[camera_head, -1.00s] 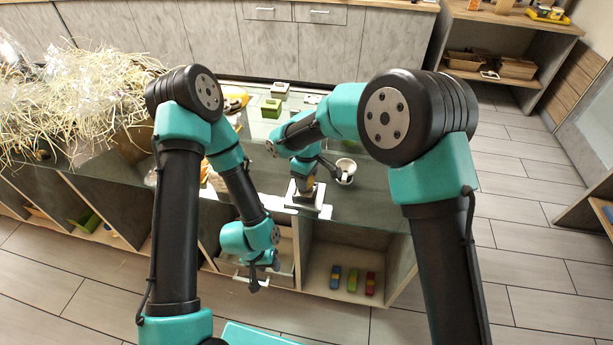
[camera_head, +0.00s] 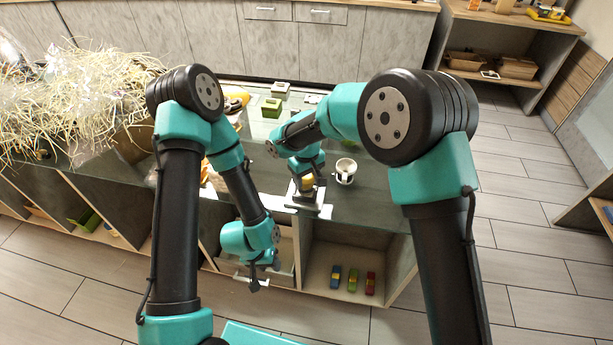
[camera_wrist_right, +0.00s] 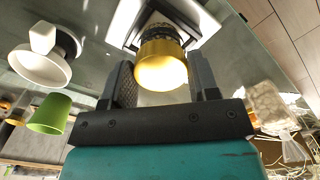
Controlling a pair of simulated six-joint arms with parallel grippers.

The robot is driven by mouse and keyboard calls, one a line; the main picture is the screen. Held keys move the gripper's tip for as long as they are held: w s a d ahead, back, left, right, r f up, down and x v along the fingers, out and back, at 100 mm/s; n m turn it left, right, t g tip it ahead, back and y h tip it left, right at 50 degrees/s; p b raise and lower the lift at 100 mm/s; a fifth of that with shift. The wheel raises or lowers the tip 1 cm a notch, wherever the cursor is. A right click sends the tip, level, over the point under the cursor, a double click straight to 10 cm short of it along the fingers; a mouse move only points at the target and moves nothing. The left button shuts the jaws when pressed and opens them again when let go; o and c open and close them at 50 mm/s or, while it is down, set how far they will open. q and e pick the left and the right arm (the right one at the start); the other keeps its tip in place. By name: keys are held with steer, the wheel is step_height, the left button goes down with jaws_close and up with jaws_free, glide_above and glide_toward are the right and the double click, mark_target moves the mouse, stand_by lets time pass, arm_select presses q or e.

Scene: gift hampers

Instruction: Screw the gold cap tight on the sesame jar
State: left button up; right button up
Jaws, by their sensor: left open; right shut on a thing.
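The gold cap (camera_wrist_right: 162,68) sits on top of the sesame jar (camera_wrist_right: 158,33), which is dark and mostly hidden behind the cap in the right wrist view. The jar stands upright in a pale square holder (camera_head: 309,206) on the counter. My right gripper (camera_wrist_right: 163,78) has its two fingers on either side of the cap and is shut on it. In the head view the cap (camera_head: 307,182) shows just below my right wrist. My left gripper (camera_head: 259,284) is open and empty, hanging low in front of the counter. I cannot tell how tightly the cap sits.
A white cup (camera_head: 345,171) stands just right of the holder. Pale shredded straw (camera_head: 85,95) covers the left of the counter. Shelves below hold small coloured blocks (camera_head: 352,280).

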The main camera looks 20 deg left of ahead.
steer(key=shift+m, duration=1.2)
steer(key=shift+m, duration=1.3)
steer(key=o, duration=1.1)
step_height(320, 180, up, 17)
steer(key=shift+r, duration=0.2)
